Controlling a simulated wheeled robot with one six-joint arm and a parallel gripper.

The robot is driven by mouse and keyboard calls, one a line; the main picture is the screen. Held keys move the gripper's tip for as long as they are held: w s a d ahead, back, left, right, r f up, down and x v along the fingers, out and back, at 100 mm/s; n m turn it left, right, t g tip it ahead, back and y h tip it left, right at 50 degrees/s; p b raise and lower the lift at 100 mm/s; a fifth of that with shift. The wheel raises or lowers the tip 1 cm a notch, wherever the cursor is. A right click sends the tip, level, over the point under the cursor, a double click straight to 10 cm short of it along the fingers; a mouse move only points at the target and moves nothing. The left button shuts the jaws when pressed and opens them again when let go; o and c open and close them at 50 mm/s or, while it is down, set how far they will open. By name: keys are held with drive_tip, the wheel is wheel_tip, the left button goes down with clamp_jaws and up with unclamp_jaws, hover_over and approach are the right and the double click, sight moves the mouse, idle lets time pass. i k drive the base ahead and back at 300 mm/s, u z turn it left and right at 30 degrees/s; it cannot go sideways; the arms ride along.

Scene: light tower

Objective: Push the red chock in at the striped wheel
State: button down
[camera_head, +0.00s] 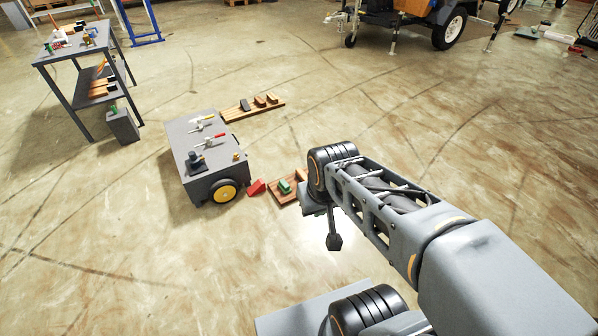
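The red chock (256,187) is a small wedge on the floor, just right of the yellow-hubbed black wheel (224,192) on the low grey cart. A narrow gap seems to part them. I cannot make out stripes on this wheel. The trailer's wheel (449,28) at the top right has a pale hub, and I see no clear stripes there either. My gripper (334,242) points down, right of the chock and apart from it. It is dark and small in the picture, so I cannot tell whether its fingers are open or shut.
A wooden tray (278,198) holding a green block (285,187) lies between the red chock and my arm. Tools lie on the grey cart (180,135). A plank (235,113) with several blocks lies behind it. A grey shelf table (72,52) stands at left. The front-left floor is clear.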

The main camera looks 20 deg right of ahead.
sight(259, 186)
drive_tip(key=z, duration=0.65)
drive_tip(key=i, duration=0.7)
drive_tip(key=z, duration=0.45)
drive_tip(key=i, duration=0.95)
drive_tip(key=u, duration=1.15)
drive_tip(key=i, duration=0.65)
drive_tip(key=u, duration=0.7)
